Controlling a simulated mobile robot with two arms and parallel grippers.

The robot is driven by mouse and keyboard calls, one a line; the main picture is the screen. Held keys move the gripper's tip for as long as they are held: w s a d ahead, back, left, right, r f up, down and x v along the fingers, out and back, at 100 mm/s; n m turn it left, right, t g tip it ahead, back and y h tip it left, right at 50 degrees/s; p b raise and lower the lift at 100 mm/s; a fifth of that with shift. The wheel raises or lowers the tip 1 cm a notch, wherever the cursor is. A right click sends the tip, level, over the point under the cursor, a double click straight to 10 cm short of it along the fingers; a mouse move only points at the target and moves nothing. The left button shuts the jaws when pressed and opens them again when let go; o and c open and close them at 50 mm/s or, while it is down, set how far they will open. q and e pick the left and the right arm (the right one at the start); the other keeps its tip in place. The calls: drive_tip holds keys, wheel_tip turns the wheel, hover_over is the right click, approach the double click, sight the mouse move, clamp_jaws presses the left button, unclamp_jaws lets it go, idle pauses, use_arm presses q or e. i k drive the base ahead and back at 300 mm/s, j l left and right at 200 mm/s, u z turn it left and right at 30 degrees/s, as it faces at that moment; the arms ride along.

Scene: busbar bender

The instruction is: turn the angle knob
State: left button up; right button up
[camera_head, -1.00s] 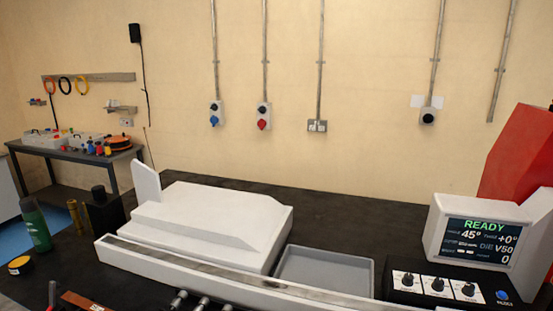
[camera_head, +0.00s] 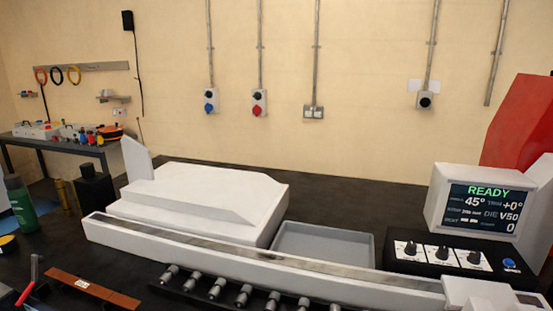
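The black control box (camera_head: 402,266) stands at the right of the bench, under a white display housing. Its three round knobs sit in a row on white label plates: left knob (camera_head: 410,248), middle knob (camera_head: 442,253) and right knob (camera_head: 474,258). The labels are too small to read, so I cannot tell which is the angle knob. The screen (camera_head: 487,208) reads READY, 45°, +0°, DIE V50 and 0. A blue button (camera_head: 510,264) is at the box's right end. Neither gripper is in view, and nothing touches the knobs.
A long white machine bed (camera_head: 250,265) runs along the front, with a row of metal pegs (camera_head: 215,287) before it. A grey tray (camera_head: 322,245) lies left of the control box. A white block (camera_head: 482,292) is in front of the box. A green bottle (camera_head: 20,203) stands far left.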

sight(410, 248)
drive_tip(key=l+z, duration=0.1)
drive_tip(key=z, duration=0.25)
drive_tip(key=l+z, duration=0.1)
drive_tip(key=z, duration=0.25)
drive_tip(key=l+z, duration=0.1)
drive_tip(key=z, duration=0.3)
drive_tip(key=i+j, duration=0.05)
